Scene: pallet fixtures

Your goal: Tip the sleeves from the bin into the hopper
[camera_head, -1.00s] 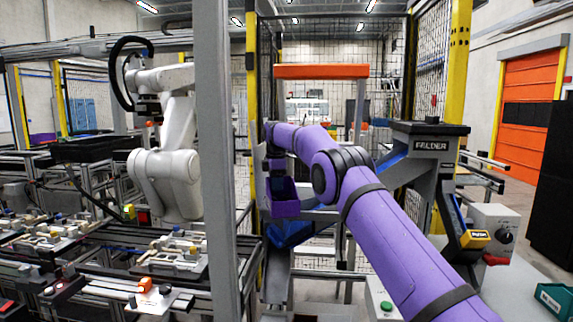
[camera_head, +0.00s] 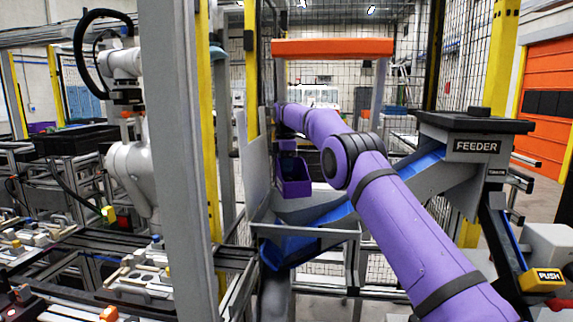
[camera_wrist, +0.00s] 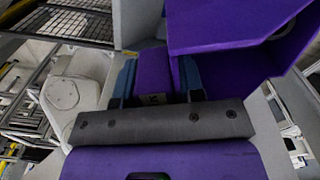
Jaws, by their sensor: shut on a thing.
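A purple bin (camera_head: 293,180) hangs from the end of my purple arm in the head view, roughly upright. It also shows in the wrist view, as large purple panels (camera_wrist: 235,28) at the top. My gripper (camera_wrist: 157,78) has two dark blue fingers shut on a purple part of the bin. In the head view my gripper (camera_head: 288,148) is small and partly hidden by the arm. A grey, blue-lined trough (camera_head: 300,240), which may be the hopper, lies below the bin, apart from it. I cannot see any sleeves; the bin's inside is hidden.
A grey FEEDER unit (camera_head: 470,150) with a sloping blue chute stands right of the trough. A grey post (camera_head: 180,160) and a white robot arm (camera_head: 130,170) stand at the left. A yellow PUSH box (camera_head: 541,280) is at lower right. Mesh fencing closes the back.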

